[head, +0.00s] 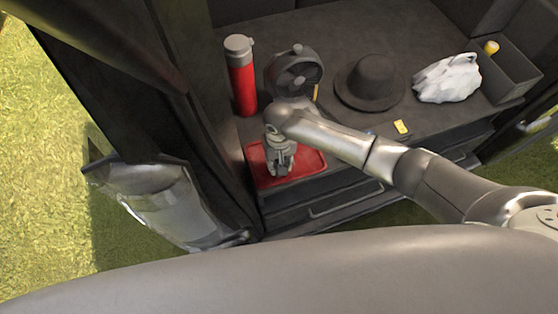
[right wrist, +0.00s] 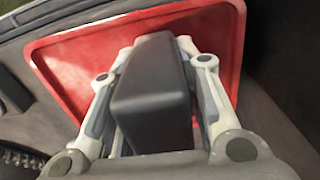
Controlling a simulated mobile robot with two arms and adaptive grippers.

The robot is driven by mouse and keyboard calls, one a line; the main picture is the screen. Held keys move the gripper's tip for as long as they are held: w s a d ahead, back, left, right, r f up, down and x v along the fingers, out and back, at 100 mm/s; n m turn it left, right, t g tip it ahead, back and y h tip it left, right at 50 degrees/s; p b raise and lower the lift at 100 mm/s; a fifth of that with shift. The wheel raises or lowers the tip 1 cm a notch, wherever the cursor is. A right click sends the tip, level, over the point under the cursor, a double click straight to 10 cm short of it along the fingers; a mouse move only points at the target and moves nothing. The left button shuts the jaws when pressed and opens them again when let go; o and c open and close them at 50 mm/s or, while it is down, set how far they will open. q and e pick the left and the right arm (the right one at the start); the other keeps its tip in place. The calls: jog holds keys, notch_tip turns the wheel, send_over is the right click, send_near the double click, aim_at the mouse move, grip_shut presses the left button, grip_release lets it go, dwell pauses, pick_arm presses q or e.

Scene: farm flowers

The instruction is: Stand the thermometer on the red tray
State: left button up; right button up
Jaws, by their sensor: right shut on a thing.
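The red tray (head: 312,162) lies at the front left corner of the dark cargo deck. My right gripper (head: 280,172) points down over the tray. In the right wrist view my right gripper (right wrist: 155,100) is shut on a dark grey, boxy thing, the thermometer (right wrist: 152,85) by its place in the jaws. Only its plain dark side and end show, with no display visible. The red tray (right wrist: 70,55) lies behind it in that view. Whether the thermometer touches the tray cannot be told. In the head view the gripper hides it. My left gripper is not in view.
A red flask (head: 242,82) and a dark fan (head: 296,72) stand just behind the tray. A dark hat (head: 370,80), a white bag (head: 448,80) and a small yellow item (head: 402,127) lie to the right. A dark vehicle wall borders the left.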

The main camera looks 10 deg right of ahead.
jog(key=shift+f, duration=0.25)
jog(key=shift+f, duration=0.15)
jog(key=o, duration=1.1)
jog(key=shift+c, duration=0.2)
notch_tip(320, 180, up, 12)
jog(key=shift+r+b, duration=0.15)
jog(key=shift+b, duration=0.2)
